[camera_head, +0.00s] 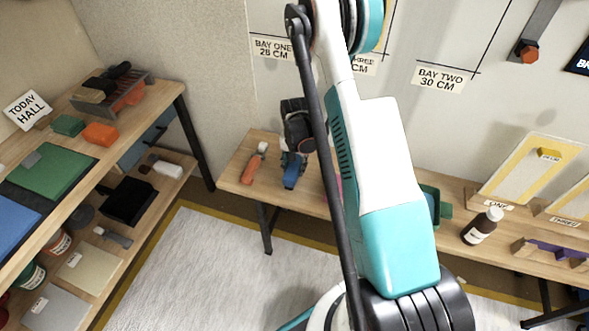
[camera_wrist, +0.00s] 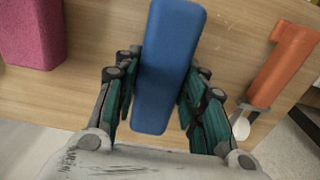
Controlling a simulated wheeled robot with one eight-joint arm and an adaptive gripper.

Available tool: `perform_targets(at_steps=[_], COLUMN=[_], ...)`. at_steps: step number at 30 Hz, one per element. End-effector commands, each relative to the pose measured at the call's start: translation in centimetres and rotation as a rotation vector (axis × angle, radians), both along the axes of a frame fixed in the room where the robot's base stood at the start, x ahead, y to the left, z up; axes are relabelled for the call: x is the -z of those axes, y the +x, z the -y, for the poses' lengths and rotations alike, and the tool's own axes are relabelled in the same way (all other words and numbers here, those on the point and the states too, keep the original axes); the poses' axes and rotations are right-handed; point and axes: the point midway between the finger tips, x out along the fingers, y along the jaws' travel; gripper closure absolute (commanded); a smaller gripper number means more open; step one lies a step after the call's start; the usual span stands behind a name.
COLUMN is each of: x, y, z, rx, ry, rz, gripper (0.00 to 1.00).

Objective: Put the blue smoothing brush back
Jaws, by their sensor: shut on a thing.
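The blue smoothing brush (camera_wrist: 166,68) lies between the two fingers of my gripper (camera_wrist: 160,95) in the wrist view, with a finger against each long side. My gripper is shut on it. In the head view the blue brush (camera_head: 291,176) shows below my gripper (camera_head: 293,157), over the wooden bench (camera_head: 233,172) by the wall. Whether the brush touches the bench top cannot be told. My arm hides the middle of the bench in the head view.
An orange-handled tool (camera_wrist: 282,68) lies right of the brush in the wrist view. A magenta block (camera_wrist: 35,35) lies to the left. In the head view a green container (camera_head: 444,208) and a brown bottle (camera_head: 483,226) stand right of my arm. Shelves (camera_head: 178,112) fill the left side.

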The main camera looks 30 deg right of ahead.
Motion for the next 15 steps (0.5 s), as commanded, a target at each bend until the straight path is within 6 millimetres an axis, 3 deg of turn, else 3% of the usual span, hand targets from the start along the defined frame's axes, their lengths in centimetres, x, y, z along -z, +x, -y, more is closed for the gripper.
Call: perform_targets(at_steps=[2,3,10,11,13,15], x=[1.18,1.26,1.12,1.12,1.11,1.10], y=[0.00,-0.01,-0.02,-0.02,-0.02,-0.01], z=[0.00,-0.01,-0.01,-0.01,-0.01,0.00], rx=[0.000,0.000,0.000,0.000,0.000,0.000], ry=[0.000,0.000,0.000,0.000,0.000,0.000], rz=[0.000,0.000,0.000,0.000,0.000,0.000], gripper=[0.87,0.91,0.91,0.55,0.42,0.42])
